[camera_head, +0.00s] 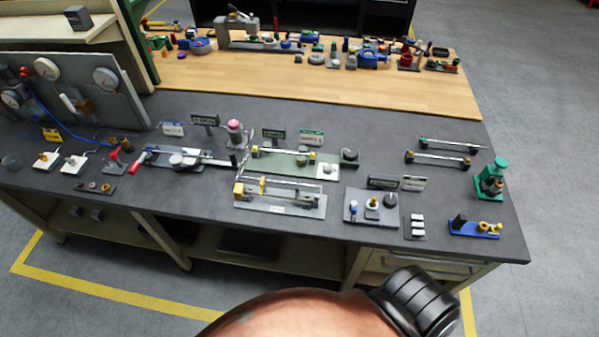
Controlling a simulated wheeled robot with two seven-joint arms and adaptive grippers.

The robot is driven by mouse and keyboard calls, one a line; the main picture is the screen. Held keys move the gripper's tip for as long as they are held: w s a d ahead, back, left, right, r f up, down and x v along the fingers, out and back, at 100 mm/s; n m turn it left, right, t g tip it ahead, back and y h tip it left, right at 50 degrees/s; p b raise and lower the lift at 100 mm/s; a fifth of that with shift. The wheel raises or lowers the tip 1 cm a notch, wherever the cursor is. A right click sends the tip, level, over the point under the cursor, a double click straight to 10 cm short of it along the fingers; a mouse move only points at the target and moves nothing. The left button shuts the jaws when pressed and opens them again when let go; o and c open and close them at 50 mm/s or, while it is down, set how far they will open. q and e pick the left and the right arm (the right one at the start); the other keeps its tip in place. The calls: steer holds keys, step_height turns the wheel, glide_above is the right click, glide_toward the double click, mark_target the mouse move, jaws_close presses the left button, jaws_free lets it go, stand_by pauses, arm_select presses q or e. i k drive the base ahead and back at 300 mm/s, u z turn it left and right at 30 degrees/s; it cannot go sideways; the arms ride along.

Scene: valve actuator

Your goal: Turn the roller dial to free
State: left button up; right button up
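I cannot tell for sure which part is the roller dial, as labels are too small to read. A dark round knob (349,156) stands at the right end of a pale green plate (268,169) with a rod mounted along it, mid-bench. Another dark dial (390,200) sits on a grey plate (357,211) nearer the front edge, beside small knobs. The setting of either is too small to read. Neither of my grippers is in view, and nothing visible touches these fixtures.
The dark bench (458,225) holds several fixtures: a red-handled slide (134,162), a brass-ended rail (280,197), a green press (491,180) and a blue base (474,230). A gauge panel (123,108) stands at left. A wooden surface (285,85) with parts lies behind.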

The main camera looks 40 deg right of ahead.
mark_target(328, 168)
steer(key=u, duration=0.15)
steer(key=k, duration=1.3)
steer(key=z, duration=0.65)
